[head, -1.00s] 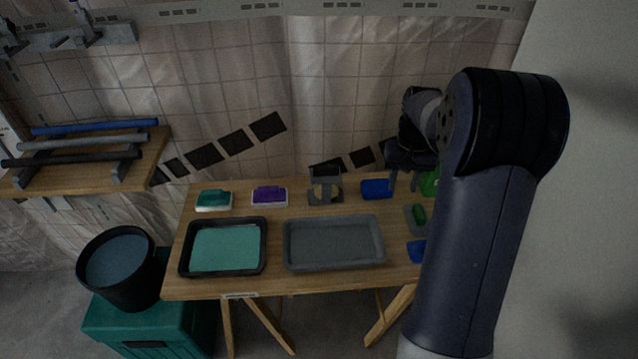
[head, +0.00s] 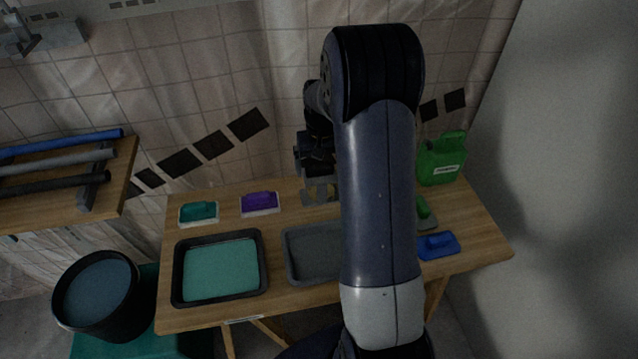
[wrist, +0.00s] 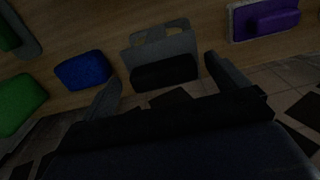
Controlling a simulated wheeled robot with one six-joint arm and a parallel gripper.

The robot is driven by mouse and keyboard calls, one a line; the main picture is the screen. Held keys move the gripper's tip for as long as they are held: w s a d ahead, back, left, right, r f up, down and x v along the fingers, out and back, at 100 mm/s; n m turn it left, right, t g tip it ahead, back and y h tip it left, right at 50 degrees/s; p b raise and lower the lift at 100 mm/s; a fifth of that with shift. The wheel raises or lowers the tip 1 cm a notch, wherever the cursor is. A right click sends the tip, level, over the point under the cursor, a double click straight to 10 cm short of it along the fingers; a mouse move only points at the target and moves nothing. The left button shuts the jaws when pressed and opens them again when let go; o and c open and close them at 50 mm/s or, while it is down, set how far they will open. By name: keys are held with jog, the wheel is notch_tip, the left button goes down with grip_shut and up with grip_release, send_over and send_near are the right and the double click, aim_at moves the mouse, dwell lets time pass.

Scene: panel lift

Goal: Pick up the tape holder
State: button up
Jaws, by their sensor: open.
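The tape holder (wrist: 165,48), a grey bracket with openings and a dark block at its near end, stands on the table's back part. In the head view the tape holder (head: 318,196) is partly hidden by my gripper and arm. My gripper (wrist: 165,86) is open and empty. In the wrist view its two fingers point toward the holder, one on each side of its near end, and look apart from it. In the head view my gripper (head: 318,178) is just above or behind the holder; the exact gap cannot be told.
A blue object (wrist: 83,70) and a green canister (head: 441,160) lie to one side of the holder, a purple block (head: 260,203) to the other. A grey tray (head: 312,250) and a black tray of teal liquid (head: 262,275) fill the front. A tiled wall stands behind.

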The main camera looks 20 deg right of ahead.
aim_at(320, 175)
notch_tip(320, 175, down, 4)
jog(key=shift+w+a+f, duration=0.1)
jog(key=shift+w+a, duration=0.05)
jog(key=shift+c, duration=0.4)
jog(key=c, duration=0.9)
